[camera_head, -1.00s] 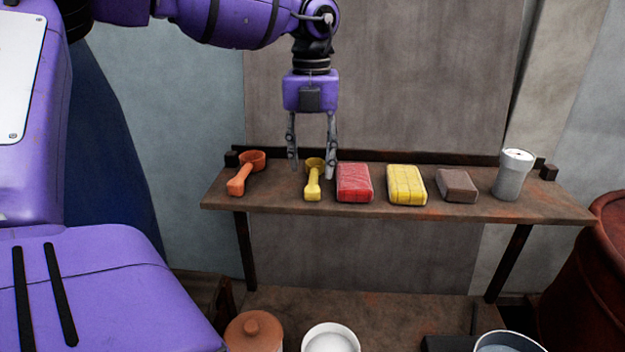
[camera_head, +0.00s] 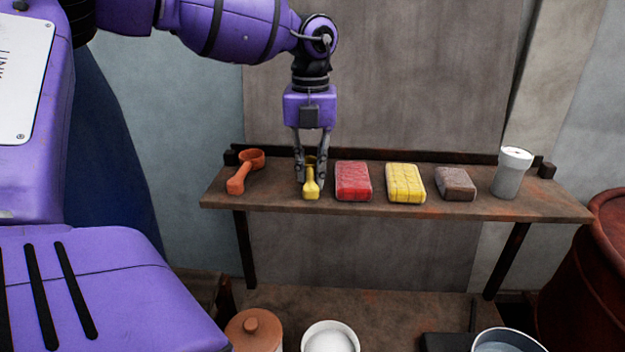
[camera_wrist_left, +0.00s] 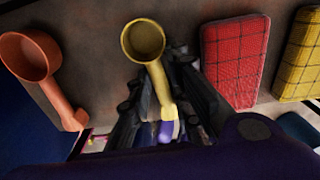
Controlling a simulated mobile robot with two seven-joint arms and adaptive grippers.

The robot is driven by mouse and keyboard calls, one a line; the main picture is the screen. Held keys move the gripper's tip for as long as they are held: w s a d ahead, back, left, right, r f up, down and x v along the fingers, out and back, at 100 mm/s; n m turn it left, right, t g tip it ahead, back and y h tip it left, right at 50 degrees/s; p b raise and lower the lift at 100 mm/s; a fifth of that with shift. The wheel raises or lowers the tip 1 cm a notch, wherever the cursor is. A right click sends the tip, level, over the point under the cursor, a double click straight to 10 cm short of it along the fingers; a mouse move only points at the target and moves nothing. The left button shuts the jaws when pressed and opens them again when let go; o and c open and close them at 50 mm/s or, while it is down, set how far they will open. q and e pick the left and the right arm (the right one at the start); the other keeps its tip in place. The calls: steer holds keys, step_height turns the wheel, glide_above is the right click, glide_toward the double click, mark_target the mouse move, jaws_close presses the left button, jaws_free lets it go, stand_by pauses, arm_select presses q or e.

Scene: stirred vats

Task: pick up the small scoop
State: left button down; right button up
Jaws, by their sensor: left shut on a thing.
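The small yellow scoop (camera_head: 311,184) lies on the wooden shelf (camera_head: 440,207), its handle toward the front edge. My left gripper (camera_head: 311,180) points down at it and is shut on it, one finger on each side. In the left wrist view the scoop's round cup (camera_wrist_left: 143,41) is in plain sight, and its handle runs between the fingers (camera_wrist_left: 165,105). A larger orange scoop (camera_head: 240,178) lies to the left on the shelf; it also shows in the left wrist view (camera_wrist_left: 32,57). My right gripper is not in view.
A red packet (camera_head: 353,181) lies close to the right of my gripper. Further right are a yellow packet (camera_head: 405,183), a brown block (camera_head: 456,184) and a white-lidded grey container (camera_head: 513,173). Pots and a bucket (camera_head: 508,342) stand below. A rusty drum (camera_head: 590,270) is at right.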

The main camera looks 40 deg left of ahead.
mark_target(311, 171)
arm_select(q)
steer(key=shift+r, duration=0.5)
step_height(311, 171, up, 2)
steer(key=shift+r, duration=0.15)
steer(key=s+d+r+p, duration=0.6)
steer(key=s+d+r, duration=0.2)
steer(key=s, duration=0.3)
steer(key=shift+d+r, duration=0.35)
steer(key=shift+r, duration=0.5)
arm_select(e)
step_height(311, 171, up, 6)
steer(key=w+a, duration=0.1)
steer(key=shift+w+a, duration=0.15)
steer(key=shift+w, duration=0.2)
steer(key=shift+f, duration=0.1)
